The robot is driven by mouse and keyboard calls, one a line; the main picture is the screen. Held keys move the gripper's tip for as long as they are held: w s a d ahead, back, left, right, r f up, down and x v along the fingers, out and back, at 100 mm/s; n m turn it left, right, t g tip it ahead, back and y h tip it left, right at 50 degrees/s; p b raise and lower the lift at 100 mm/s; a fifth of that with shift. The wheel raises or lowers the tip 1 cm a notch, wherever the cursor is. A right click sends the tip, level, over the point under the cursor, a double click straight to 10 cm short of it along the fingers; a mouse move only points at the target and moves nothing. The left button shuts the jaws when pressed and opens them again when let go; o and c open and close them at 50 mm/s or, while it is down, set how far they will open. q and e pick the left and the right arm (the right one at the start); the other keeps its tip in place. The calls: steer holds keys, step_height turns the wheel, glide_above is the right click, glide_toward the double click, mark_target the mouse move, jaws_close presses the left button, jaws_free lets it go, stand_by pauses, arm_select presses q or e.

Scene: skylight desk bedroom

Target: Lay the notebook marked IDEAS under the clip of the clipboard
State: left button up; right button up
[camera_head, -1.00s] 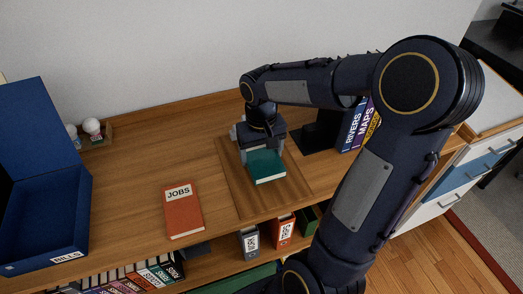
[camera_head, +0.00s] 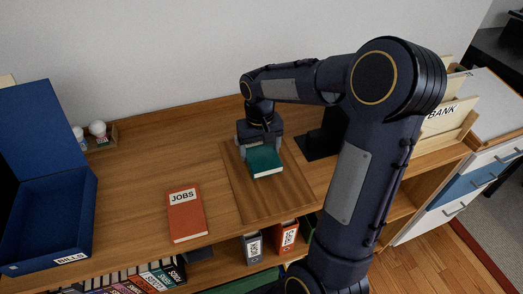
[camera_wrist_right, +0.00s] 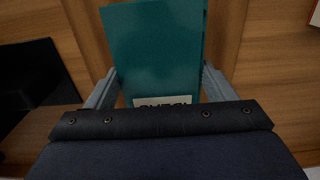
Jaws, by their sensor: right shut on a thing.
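A teal notebook (camera_head: 266,163) is over the far part of a brown wooden board (camera_head: 268,203), which looks like the clipboard. My right gripper (camera_head: 264,151) is shut on the notebook, a finger on each side edge. In the right wrist view the notebook (camera_wrist_right: 155,50) lies between the fingers of the gripper (camera_wrist_right: 160,85), its white label (camera_wrist_right: 165,101) partly cut off by the gripper body. I cannot tell whether the notebook touches the board. The clip is hidden behind my gripper. My left gripper is not in view.
A red JOBS notebook (camera_head: 186,214) lies left of the board. An open blue BILLS box (camera_head: 50,215) stands at the far left. A black object (camera_head: 318,143) stands right of the board. A BANK file holder (camera_head: 440,118) is at the right. The desk between box and board is mostly clear.

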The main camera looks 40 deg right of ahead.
steer(key=shift+w, duration=0.1)
steer(key=o, duration=1.1)
step_height(320, 180, up, 8)
steer(key=shift+f, duration=0.1)
stand_by(0.5)
